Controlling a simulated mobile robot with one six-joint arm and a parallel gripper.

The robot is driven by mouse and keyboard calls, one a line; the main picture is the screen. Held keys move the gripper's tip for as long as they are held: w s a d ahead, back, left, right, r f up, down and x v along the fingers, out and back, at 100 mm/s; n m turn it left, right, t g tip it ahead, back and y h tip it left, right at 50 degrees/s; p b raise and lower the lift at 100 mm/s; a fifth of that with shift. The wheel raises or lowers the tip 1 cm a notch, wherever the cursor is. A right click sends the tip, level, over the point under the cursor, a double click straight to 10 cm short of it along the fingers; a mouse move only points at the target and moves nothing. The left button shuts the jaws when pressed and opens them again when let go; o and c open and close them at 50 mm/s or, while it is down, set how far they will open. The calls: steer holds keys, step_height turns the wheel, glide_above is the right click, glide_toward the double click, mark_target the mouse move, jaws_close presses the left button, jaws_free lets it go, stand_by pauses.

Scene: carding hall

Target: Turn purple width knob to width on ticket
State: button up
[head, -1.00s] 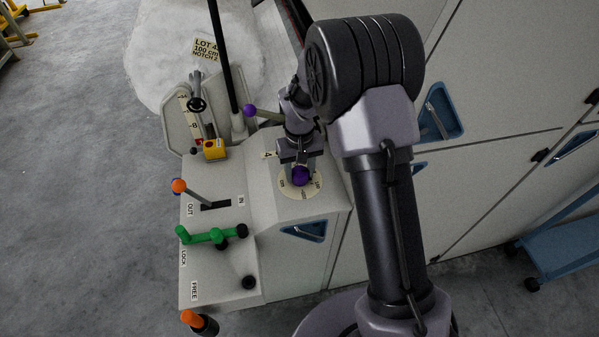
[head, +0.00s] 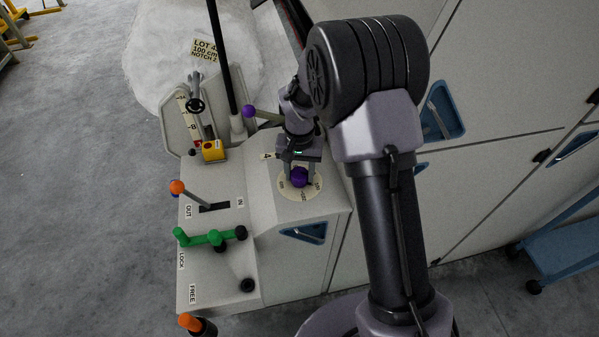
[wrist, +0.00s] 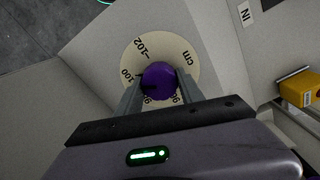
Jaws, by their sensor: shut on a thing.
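The purple width knob (head: 300,177) sits at the middle of a round cream dial on the sloped face of the grey machine panel. In the wrist view the knob (wrist: 160,81) is between the two fingers of my gripper (wrist: 160,88), which is shut on it. The dial (wrist: 182,51) shows 102, 100, cm and partly covered marks near 96; the knob's pointer cannot be made out. The ticket (head: 206,48) on the white fibre heap reads LOT 4-something, 100 cm, NOTCH 2; its right edge is cut off by the black post.
Left of the dial are an orange-tipped lever (head: 177,187), a green handle (head: 213,237), and a yellow box (head: 213,150). A blue step stand (head: 560,235) is at right.

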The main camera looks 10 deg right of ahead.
mark_target(300, 172)
steer(key=o, duration=1.4)
step_height(300, 172, up, 17)
steer(key=p, duration=0.5)
steer(key=shift+r, duration=0.2)
